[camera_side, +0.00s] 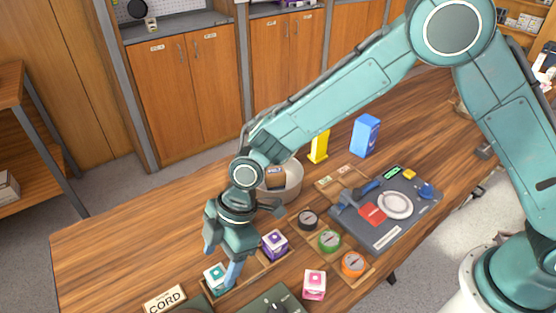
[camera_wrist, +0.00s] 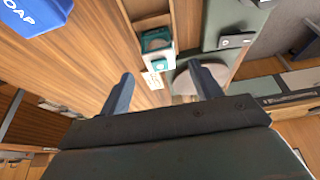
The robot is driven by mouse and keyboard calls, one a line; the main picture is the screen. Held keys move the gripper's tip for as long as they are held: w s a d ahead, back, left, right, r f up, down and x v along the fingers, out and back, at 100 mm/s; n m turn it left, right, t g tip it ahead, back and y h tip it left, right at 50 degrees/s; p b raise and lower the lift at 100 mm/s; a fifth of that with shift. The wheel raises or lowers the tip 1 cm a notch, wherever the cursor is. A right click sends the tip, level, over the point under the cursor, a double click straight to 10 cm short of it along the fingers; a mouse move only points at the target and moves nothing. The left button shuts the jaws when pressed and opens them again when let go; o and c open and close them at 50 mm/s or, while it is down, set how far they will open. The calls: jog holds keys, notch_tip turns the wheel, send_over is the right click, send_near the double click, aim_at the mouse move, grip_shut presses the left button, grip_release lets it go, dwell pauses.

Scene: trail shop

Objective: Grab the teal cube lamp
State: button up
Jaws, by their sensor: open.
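The teal cube lamp (camera_side: 216,278), a small teal and white cube, sits at the left end of a shallow wooden tray (camera_side: 262,268) near the table's front edge. The jaws are open, with nothing held. I cannot tell whether a finger touches the lamp.
A purple cube (camera_side: 274,244) sits in the same tray and a pink cube (camera_side: 314,285) stands to the right. A CORD card (camera_side: 165,299) is close at left. Round tins, a grey bowl (camera_side: 290,181) and a dark mat (camera_side: 340,222) stand further back. The table's left part is clear.

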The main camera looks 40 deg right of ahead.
aim_at(217, 272)
jog(key=shift+x, duration=2.4)
jog(key=c, duration=1.1)
jog(key=shift+r, duration=0.15)
notch_tip(217, 272, up, 20)
